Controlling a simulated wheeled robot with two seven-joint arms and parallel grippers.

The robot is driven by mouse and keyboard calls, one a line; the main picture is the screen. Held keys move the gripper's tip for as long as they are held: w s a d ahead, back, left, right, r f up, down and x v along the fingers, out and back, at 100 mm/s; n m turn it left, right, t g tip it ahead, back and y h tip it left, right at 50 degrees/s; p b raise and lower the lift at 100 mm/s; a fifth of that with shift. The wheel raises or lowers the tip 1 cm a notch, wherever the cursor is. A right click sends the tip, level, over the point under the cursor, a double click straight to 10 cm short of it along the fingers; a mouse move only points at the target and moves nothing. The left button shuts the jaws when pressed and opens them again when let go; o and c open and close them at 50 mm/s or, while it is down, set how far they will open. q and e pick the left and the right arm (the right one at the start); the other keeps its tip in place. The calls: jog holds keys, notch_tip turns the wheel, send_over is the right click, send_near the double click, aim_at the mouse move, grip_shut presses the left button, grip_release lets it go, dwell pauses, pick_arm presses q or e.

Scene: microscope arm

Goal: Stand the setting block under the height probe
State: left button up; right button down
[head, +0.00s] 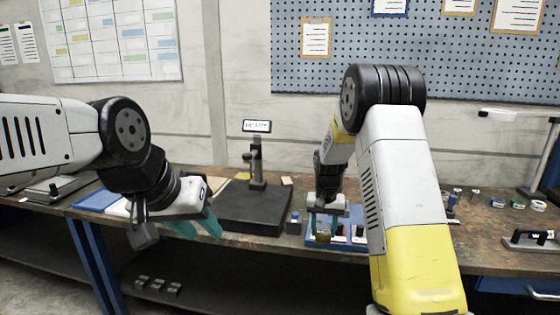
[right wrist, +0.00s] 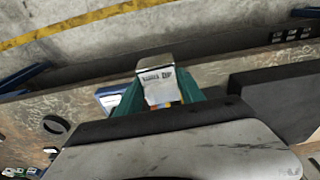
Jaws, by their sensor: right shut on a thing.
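The height probe stand (head: 257,165) rises from the back of a dark flat base plate (head: 250,210) on the bench, with a small display (head: 257,126) above it. My right gripper (head: 323,222) is over a blue tray (head: 345,241) just right of the plate. In the right wrist view its teal fingers (right wrist: 160,98) are shut on a block (right wrist: 158,86) with a pale printed face and coloured marks, seemingly the setting block. In the head view the block is mostly hidden. My left gripper (head: 197,228) hangs at the bench's front edge, its teal fingers apart and nothing seen between them.
The top of the base plate is clear. Small jars and rings (head: 497,202) lie at the right, near a black-handled tool (head: 530,240). A pegboard wall (head: 440,60) stands behind.

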jog(key=s+f+n, duration=0.1)
jog(key=s+f, duration=0.1)
jog(key=s, duration=0.4)
jog(key=s+d+f+n, duration=0.1)
jog(key=s+f, duration=0.1)
jog(key=s, duration=0.4)
jog(key=shift+s+d+f, duration=0.2)
jog(key=shift+s+f, duration=0.05)
jog(key=shift+f, duration=0.05)
